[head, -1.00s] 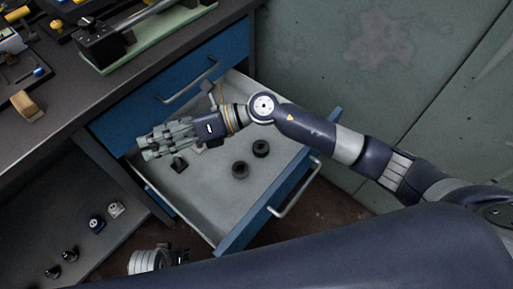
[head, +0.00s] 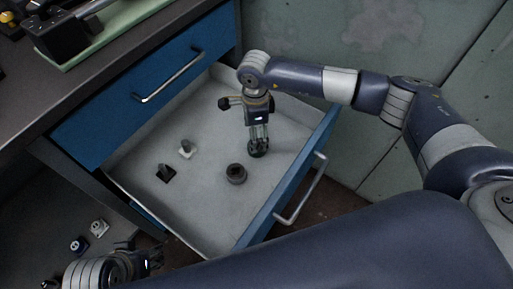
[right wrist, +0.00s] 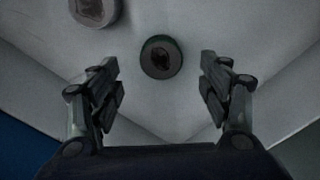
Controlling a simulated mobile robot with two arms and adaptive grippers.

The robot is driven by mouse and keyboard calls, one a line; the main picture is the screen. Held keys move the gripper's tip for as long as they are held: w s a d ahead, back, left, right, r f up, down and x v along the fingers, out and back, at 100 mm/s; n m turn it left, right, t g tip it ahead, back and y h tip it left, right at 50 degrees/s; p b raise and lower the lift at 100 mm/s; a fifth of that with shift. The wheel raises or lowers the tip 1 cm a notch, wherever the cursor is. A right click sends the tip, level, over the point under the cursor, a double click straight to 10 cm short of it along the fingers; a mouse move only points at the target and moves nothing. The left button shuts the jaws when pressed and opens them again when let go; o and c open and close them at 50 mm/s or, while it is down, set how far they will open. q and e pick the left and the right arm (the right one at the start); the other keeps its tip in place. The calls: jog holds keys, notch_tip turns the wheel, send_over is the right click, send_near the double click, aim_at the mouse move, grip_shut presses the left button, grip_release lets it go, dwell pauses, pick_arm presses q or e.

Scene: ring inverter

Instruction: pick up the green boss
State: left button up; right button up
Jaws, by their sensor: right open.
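The green boss looks like a dark round ring with a faint green rim and a dark centre; it shows in the right wrist view (right wrist: 161,57) and in the open drawer in the head view (head: 258,153). My right gripper (head: 258,143) points down over it, and its fingers partly cover it there. In the right wrist view my right gripper (right wrist: 160,75) is open, with one finger on each side of the boss and visible gaps to it. My left gripper (head: 148,258) is low at the left in the head view, partly cut off by my body; its jaws are unclear.
A second dark round piece (head: 236,174) lies close by in the drawer (head: 205,205); it also shows in the right wrist view (right wrist: 95,10). A black-based piece (head: 166,174) and a white-based piece (head: 186,149) stand further left. Drawer walls surround them.

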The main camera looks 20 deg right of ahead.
aim_at(259, 154)
jog(key=f, duration=0.2)
jog(key=f+b, duration=0.1)
jog(key=f, duration=0.2)
jog(key=shift+d+f, duration=0.2)
jog(key=shift+f, duration=0.15)
jog(key=shift+r, duration=0.1)
jog(key=c, duration=1.6)
